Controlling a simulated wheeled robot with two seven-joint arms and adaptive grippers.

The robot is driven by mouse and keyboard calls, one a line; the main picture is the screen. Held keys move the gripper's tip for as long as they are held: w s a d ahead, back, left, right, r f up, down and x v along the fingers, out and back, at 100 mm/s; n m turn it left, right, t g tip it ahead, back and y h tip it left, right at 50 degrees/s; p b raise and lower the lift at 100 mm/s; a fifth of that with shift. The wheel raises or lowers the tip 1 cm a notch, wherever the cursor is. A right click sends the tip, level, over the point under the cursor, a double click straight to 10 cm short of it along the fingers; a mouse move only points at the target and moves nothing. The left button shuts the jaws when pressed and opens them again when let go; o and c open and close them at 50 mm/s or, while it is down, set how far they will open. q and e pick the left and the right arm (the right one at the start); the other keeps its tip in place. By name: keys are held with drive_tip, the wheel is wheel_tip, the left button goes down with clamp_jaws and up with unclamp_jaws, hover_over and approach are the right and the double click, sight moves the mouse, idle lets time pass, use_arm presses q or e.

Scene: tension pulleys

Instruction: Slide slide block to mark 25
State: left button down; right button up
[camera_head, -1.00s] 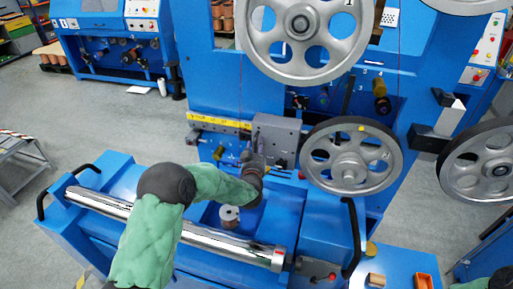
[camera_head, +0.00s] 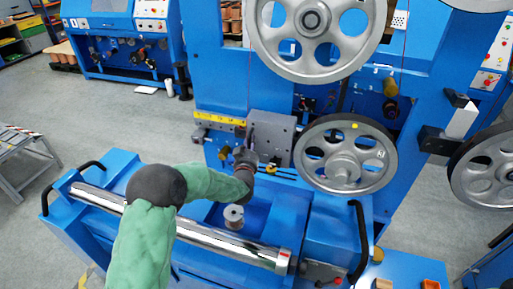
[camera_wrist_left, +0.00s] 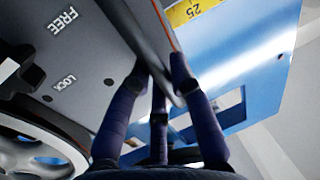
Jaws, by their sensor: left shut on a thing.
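The grey slide block (camera_head: 283,133) sits on the blue machine front, at the right end of the visible yellow scale (camera_head: 218,119). My left gripper (camera_head: 246,156) is at the block's lower left. In the left wrist view, its dark fingers (camera_wrist_left: 162,88) are shut on a dark bar-like edge beside the block's grey face (camera_wrist_left: 75,62), marked FREE and LOCK. The number 25 on the yellow scale (camera_wrist_left: 193,11) shows just past that edge. The exact gripped part is partly hidden by the fingers. My right gripper is not in view.
A spoked pulley (camera_head: 345,158) stands close to the right of the block, and a larger pulley (camera_head: 313,35) is above. A chrome roller (camera_head: 200,238) and a small spool (camera_head: 233,216) lie below my left arm. A black handle (camera_head: 358,240) stands at the right.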

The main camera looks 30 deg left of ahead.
use_arm(q)
drive_tip(key=c, duration=1.1)
unclamp_jaws()
drive_tip(key=shift+w+d, duration=0.1)
drive_tip(key=shift+d, duration=0.15)
drive_tip(key=v, duration=1.2)
